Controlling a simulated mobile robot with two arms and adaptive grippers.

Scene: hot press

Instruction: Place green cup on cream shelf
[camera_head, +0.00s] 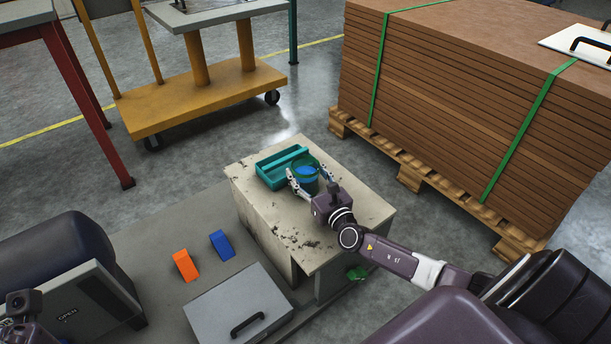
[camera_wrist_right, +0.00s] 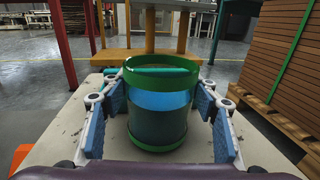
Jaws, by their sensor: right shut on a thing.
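The green cup (camera_head: 306,182) has green rims and a see-through body with blue inside. It is upright at the back of the cream shelf (camera_head: 345,225), a low, stained, cream-topped stand. In the right wrist view the cup (camera_wrist_right: 158,128) is between the blue pads of my right gripper (camera_wrist_right: 157,125), over the cream top. My right gripper (camera_head: 310,184) is shut on the cup from the near side. Whether the cup's base touches the top is hard to tell. My left gripper's fingers are not visible.
A teal tray (camera_head: 268,180) is on the shelf, close left of the cup. Orange (camera_head: 185,265) and blue (camera_head: 222,244) blocks and a grey handled panel (camera_head: 225,302) are at left. A strapped brown board stack (camera_head: 450,95) stands at right.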

